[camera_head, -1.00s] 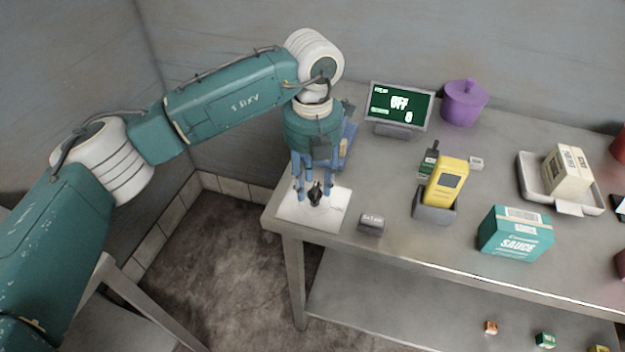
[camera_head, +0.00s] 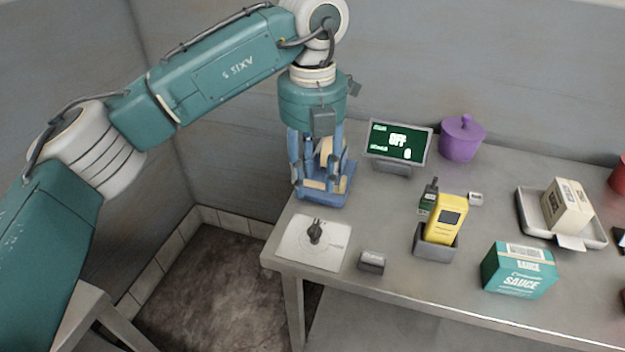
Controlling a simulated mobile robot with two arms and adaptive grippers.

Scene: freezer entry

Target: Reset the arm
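A white plate with a black rotary knob (camera_head: 316,232) lies in front of the gripper near the table's left front corner. The gripper is clear of the knob. The display screen (camera_head: 398,143) reads "OFF" and "0". My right gripper is not in view.
A small grey block (camera_head: 372,261) sits beside the knob plate.

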